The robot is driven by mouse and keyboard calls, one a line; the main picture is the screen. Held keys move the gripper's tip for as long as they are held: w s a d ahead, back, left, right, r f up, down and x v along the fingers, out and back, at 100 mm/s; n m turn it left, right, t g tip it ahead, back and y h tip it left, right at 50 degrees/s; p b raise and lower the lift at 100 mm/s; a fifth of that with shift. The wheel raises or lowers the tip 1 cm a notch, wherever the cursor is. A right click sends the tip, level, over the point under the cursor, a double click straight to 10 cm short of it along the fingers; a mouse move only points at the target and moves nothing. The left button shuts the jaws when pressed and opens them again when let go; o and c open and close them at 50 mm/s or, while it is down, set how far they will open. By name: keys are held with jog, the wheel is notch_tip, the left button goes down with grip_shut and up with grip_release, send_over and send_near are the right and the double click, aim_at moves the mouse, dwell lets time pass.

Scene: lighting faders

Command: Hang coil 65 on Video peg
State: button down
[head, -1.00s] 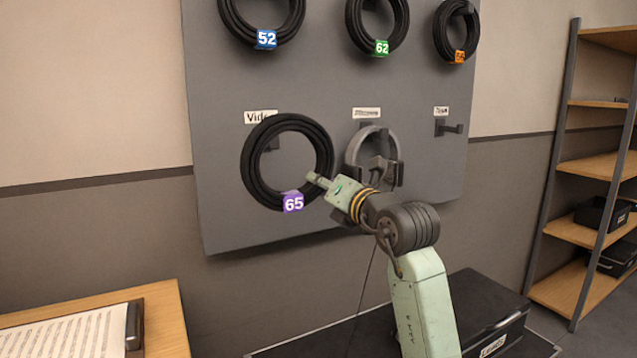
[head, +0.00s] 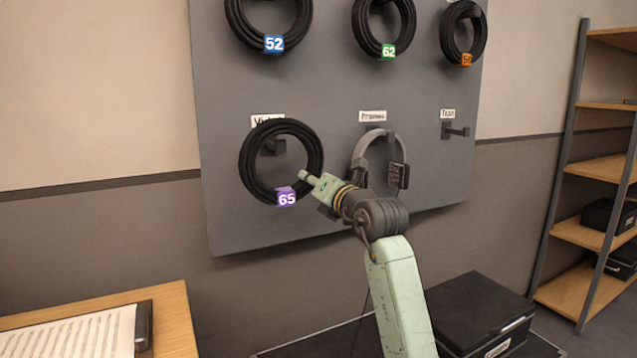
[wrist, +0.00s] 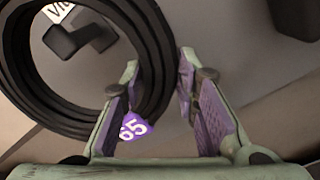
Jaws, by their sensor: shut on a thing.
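Coil 65 (head: 249,165) is a black ring with a purple tag marked 65 (head: 286,197). It is upright in front of the board, just below the Video label (head: 267,120), whose left part shows above it. The dark Video peg (head: 272,147) shows through the coil's opening, in its upper part. The wrist view also shows the peg (wrist: 80,38) within the ring (wrist: 40,95). I cannot tell whether the peg's tip reaches through the ring. My gripper (wrist: 160,75) is shut on the coil's lower right side, beside the tag.
Headphones (head: 366,160) hang on the middle peg, right of my gripper. The right peg (head: 455,131) is bare. Coils 52 (head: 236,22), 62 (head: 361,22) and an orange-tagged coil (head: 449,35) hang above. A wooden desk (head: 176,325) stands lower left, shelves (head: 590,165) at right.

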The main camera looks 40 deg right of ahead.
jog(key=shift+w+d+f, duration=0.2)
jog(key=shift+w+f, duration=0.1)
jog(key=shift+w, duration=0.55)
jog(key=shift+w+d+f, duration=0.2)
jog(key=shift+w+f, duration=0.15)
jog(key=shift+w, duration=0.55)
jog(key=shift+w+d+f, duration=0.2)
jog(key=shift+w+f, duration=0.1)
jog(key=shift+w, duration=0.55)
jog(key=c, duration=1.4)
grip_release()
jog(key=shift+o, duration=1.1)
jog(key=shift+f, duration=0.1)
jog(key=shift+f, duration=0.1)
jog(key=v, duration=1.2)
jog(key=shift+s, duration=0.15)
